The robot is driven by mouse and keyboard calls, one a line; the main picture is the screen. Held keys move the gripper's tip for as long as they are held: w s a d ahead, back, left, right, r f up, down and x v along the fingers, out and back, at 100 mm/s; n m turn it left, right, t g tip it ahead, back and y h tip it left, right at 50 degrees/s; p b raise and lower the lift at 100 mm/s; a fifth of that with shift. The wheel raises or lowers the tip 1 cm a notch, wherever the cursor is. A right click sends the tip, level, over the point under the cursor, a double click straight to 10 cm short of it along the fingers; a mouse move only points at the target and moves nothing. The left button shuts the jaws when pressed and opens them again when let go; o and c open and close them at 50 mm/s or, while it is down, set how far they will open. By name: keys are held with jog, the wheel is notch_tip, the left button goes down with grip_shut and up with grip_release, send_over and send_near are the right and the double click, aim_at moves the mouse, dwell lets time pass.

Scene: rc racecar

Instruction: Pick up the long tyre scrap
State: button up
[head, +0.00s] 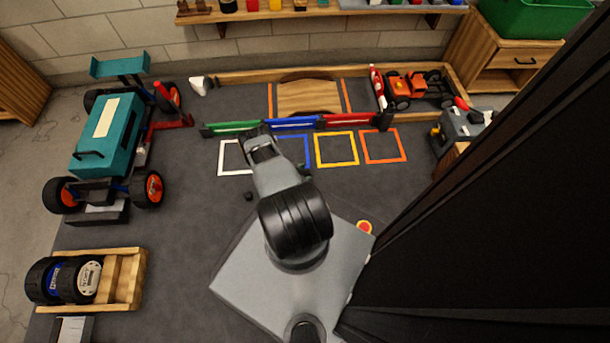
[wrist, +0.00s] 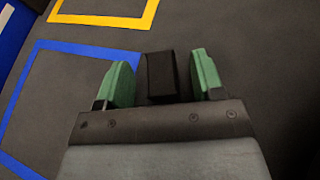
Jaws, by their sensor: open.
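My gripper (wrist: 161,60) is open in the wrist view, with one green finger on each side of a dark, box-shaped piece (wrist: 160,78). This piece looks like the long tyre scrap, but I cannot tell for sure. A narrow gap shows on both sides of it. In the head view my arm reaches over the floor near the white and blue squares, and its own links hide the fingertips and the piece. A small black lump (head: 249,196) lies on the floor left of my arm.
White (head: 221,158), blue (head: 308,152), yellow (head: 337,149) and orange (head: 384,146) outlined squares lie before low coloured barriers (head: 292,123). A teal car (head: 106,135) stands left. A wooden tyre crate (head: 128,280) is front left. A red-orange car (head: 410,88) is back right.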

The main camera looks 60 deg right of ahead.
jog(key=c, duration=1)
